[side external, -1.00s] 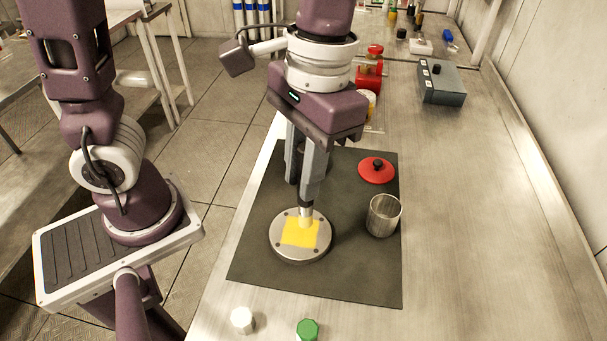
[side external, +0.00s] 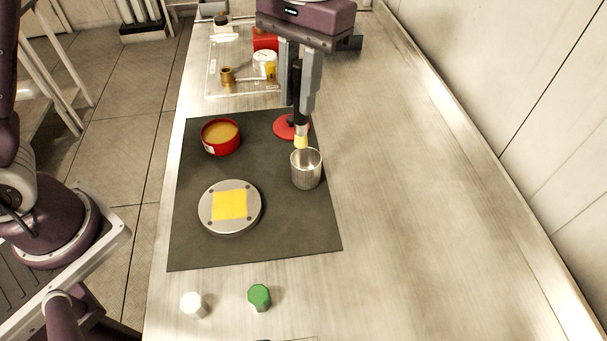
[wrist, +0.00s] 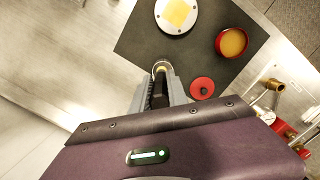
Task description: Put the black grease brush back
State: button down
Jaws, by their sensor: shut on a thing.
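My gripper (side external: 298,106) is shut on the black grease brush (side external: 298,122), which hangs upright with its pale yellow tip down. A metal cup (side external: 306,172) stands on the dark mat (side external: 270,235). The brush tip is at or just above the cup's rim; I cannot tell if it is inside. In the wrist view the brush (wrist: 160,91) points at the cup (wrist: 160,65) between the fingers. A round metal plate (side external: 208,210) with a yellow greased square lies on the mat to the left.
A red tin (side external: 221,137) of yellow grease stands open at the mat's back left. Its red lid (side external: 284,127) lies behind the cup. White (side external: 194,305) and green (side external: 259,297) caps are in front. The bench right of the mat is clear.

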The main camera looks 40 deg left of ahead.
aim_at(305, 139)
jog(key=f, duration=0.3)
jog(key=w+f, duration=0.1)
jog(key=f, duration=0.6)
jog(key=shift+w, duration=0.15)
jog(key=shift+f, duration=0.2)
jog(key=c, duration=1.3)
grip_release()
notch_tip(305, 139, up, 12)
jog(key=w, duration=0.1)
jog(key=shift+w+r, duration=0.15)
jog(key=shift+r, duration=0.1)
